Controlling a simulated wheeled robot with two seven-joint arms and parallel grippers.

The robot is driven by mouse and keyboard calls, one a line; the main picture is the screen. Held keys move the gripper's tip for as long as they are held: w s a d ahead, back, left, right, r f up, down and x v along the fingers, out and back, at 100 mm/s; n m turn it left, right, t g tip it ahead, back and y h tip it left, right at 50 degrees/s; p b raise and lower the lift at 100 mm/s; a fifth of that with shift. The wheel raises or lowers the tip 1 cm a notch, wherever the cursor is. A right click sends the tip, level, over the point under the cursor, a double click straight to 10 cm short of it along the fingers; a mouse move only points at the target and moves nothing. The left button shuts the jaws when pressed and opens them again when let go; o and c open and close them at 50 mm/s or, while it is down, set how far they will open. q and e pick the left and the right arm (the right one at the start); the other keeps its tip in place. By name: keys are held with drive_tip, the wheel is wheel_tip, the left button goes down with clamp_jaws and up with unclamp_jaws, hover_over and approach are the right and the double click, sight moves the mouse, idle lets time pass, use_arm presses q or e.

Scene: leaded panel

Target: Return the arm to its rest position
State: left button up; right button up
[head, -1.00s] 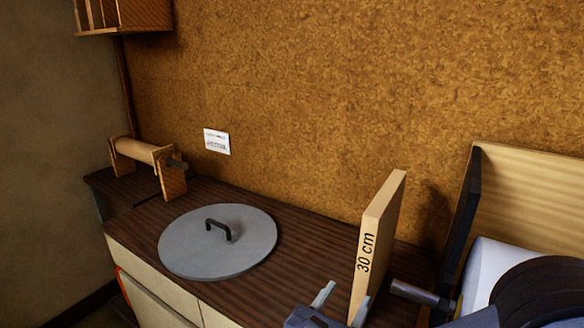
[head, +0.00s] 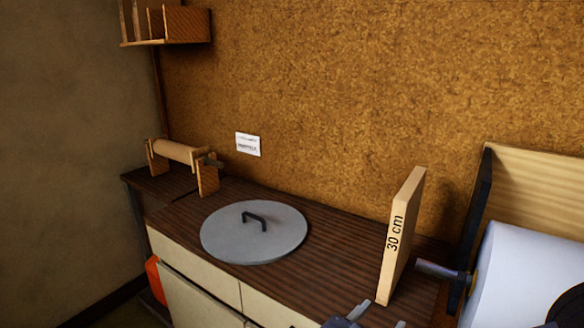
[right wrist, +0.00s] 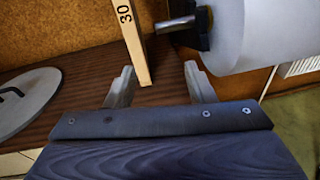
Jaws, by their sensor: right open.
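My right gripper (head: 380,315) is at the bottom edge of the head view, near the front edge of the dark wooden counter (head: 330,245). Its two fingers are spread with nothing between them. It also shows in the right wrist view (right wrist: 159,78), fingers apart. An upright wooden board marked "30 cm" (head: 402,238) stands on the counter just beyond the fingertips. It also shows in the right wrist view (right wrist: 134,40), beyond the gap between the fingers. Most of my right arm is out of the head view. My left gripper is not in view.
A grey disc with a black handle (head: 254,238) lies on the counter. A wooden roller stand (head: 181,155) is at the far left end. A large white roll (head: 525,275) with a metal rod (head: 437,270) is at the right. A small shelf (head: 180,25) hangs above left.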

drive_tip(key=s+d+f+m+g+y+p, duration=0.3)
drive_tip(key=s+d+m+g+y+p, duration=0.25)
drive_tip(key=s+d+m+g, duration=0.75)
drive_tip(key=s+a+r+m+t+y+p, duration=0.2)
drive_tip(key=a+r+m+t+y+p, duration=0.3)
drive_tip(key=m+y, duration=0.4)
drive_tip(key=a+r+m+t, duration=0.1)
drive_tip(key=r+m, duration=0.1)
drive_tip(key=m, duration=0.4)
drive_tip(key=shift+s+a+m, duration=0.15)
drive_tip(key=shift+a+m, duration=0.25)
